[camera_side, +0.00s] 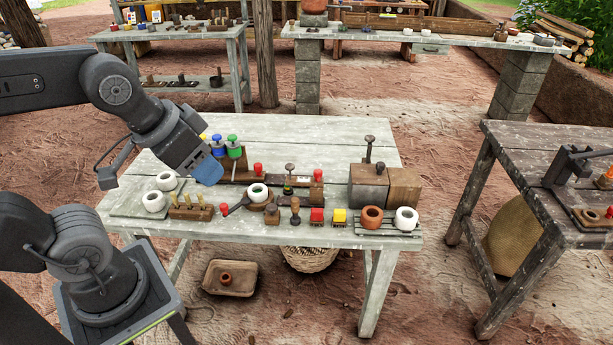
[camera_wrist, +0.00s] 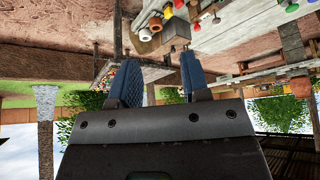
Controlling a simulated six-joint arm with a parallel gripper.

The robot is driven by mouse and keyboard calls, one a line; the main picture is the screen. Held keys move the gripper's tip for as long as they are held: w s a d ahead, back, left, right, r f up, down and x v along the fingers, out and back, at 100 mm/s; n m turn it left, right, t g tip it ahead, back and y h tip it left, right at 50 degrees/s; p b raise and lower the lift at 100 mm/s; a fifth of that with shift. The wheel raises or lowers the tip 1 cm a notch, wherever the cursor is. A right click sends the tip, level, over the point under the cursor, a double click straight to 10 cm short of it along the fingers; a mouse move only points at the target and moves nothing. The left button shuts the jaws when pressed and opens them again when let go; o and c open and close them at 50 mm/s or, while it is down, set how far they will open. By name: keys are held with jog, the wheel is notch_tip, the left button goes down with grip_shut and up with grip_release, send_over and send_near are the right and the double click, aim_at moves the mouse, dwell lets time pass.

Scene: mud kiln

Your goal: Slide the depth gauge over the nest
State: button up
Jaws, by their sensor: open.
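My gripper (camera_side: 208,169) hangs above the left part of the worktable (camera_side: 330,145), blue fingers angled down. In the wrist view my gripper (camera_wrist: 163,76) has its fingers apart with nothing between them. I cannot tell for sure which piece is the depth gauge or the nest. Knobbed upright pieces stand mid-table: one with a grey top (camera_side: 290,170) at the back, one with a wooden knob (camera_side: 295,211) at the front. My gripper is apart from these pieces.
Blue and green knobs (camera_side: 233,141) stand close by my gripper. White cups (camera_side: 154,201) and a block of pegs (camera_side: 191,206) are at the left. A grey block (camera_side: 368,187) with a tall knob stands right. The table's back middle is clear.

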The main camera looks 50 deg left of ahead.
jog(key=shift+o, duration=0.2)
dwell(0.3)
jog(key=shift+o, duration=0.8)
jog(key=shift+w+r, duration=0.1)
jog(key=w+a+r+m+g, duration=0.1)
jog(key=w+a+r+m, duration=0.15)
jog(key=w, duration=0.65)
jog(key=m+g, duration=0.5)
jog(key=m, duration=0.2)
send_over(318, 170)
notch_tip(318, 170, down, 14)
jog(key=shift+n, duration=0.25)
notch_tip(318, 170, down, 14)
jog(key=shift+d+r, duration=0.1)
jog(key=shift+r, duration=0.15)
jog(key=shift+c, duration=0.5)
grip_shut()
